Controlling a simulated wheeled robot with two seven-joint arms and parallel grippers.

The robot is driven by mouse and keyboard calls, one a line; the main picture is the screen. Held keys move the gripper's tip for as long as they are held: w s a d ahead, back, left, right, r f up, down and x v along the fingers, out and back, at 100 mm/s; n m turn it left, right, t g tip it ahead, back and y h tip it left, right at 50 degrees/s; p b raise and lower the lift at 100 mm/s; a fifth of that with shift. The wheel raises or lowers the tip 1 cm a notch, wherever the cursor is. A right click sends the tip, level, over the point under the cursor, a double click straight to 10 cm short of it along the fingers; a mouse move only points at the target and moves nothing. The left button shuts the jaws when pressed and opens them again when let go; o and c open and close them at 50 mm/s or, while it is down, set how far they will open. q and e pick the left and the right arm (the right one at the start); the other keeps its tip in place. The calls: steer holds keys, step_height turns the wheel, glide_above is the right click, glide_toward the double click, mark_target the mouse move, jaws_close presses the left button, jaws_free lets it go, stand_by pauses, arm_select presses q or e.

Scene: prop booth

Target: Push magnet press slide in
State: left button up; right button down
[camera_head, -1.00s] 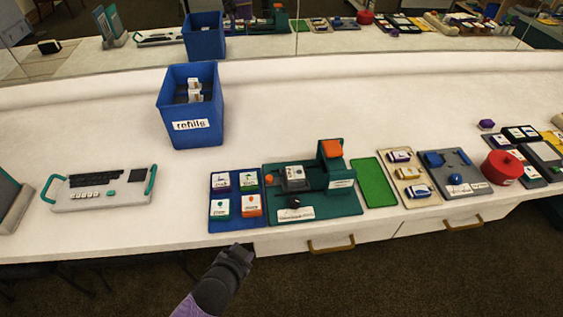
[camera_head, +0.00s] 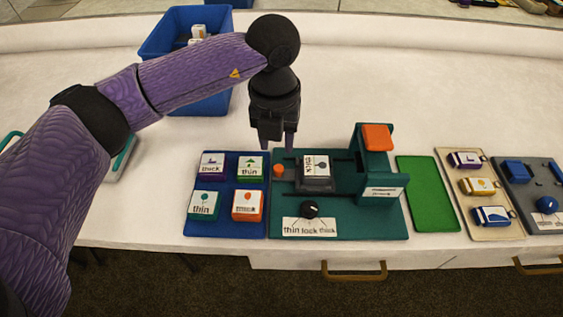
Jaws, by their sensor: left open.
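The teal magnet press (camera_head: 355,218) stands on the counter. Its grey slide (camera_head: 316,184) sits left of the upright with the orange top (camera_head: 377,137), apart from it, and carries a white block (camera_head: 316,166) labelled "thick". An orange knob (camera_head: 278,170) shows at the slide's left. A black dial (camera_head: 310,209) sits at the front above a label reading thin, lock, thick. My left gripper (camera_head: 277,140) is open and empty, pointing down above and behind the press's left end near the orange knob. I cannot tell its exact height. My right gripper is not in view.
A blue tray (camera_head: 225,227) left of the press holds several labelled blocks. A green mat (camera_head: 427,193) and a beige tray (camera_head: 502,229) lie to the right. A blue bin (camera_head: 160,42) stands behind my left arm. The counter behind the press is clear.

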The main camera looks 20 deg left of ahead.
mark_target(278, 167)
arm_select(q)
step_height(278, 167, down, 6)
steer(key=shift+d+b, duration=0.1)
steer(key=shift+b, duration=0.85)
steer(key=shift+f, duration=0.25)
jaws_close()
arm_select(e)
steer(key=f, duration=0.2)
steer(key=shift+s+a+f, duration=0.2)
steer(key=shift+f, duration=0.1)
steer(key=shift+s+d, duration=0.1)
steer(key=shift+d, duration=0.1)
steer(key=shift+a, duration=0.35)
